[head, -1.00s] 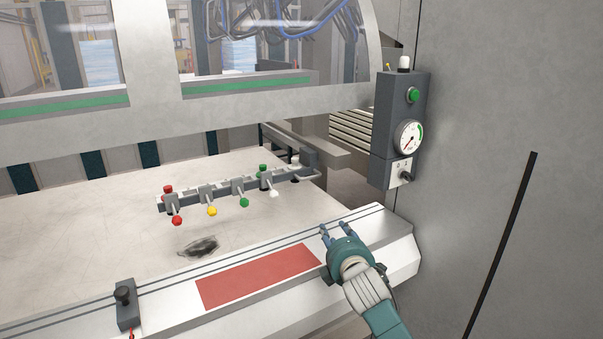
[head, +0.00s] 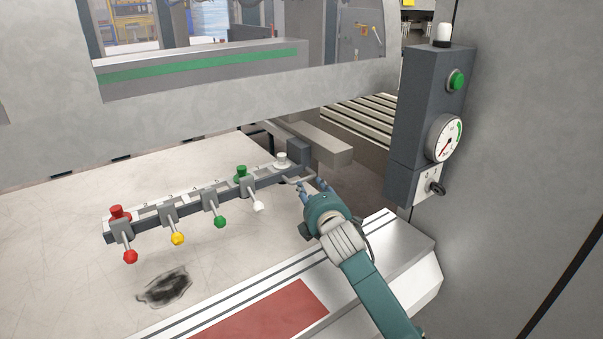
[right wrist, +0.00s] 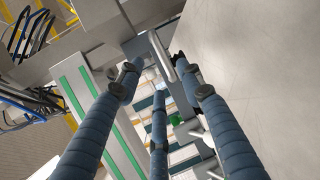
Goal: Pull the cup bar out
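The cup bar (head: 205,203) is a long dark bar lying on the pale machine bed, with lever knobs in red, yellow, green and white along its near side. A thin metal handle (head: 298,179) sticks out at its right end, beside a dark end block (head: 298,152). My right gripper (head: 311,187) is open at the handle, reaching in from the front right. In the right wrist view the handle (right wrist: 160,54) shows between the spread blue fingers (right wrist: 157,75); I cannot tell whether they touch it. My left gripper is out of view.
A dark control box (head: 422,125) with a green button and gauge stands at right. The white upper beam (head: 250,95) crosses above the bed. A dark smudge (head: 164,287) and a red front panel (head: 262,313) lie nearer me.

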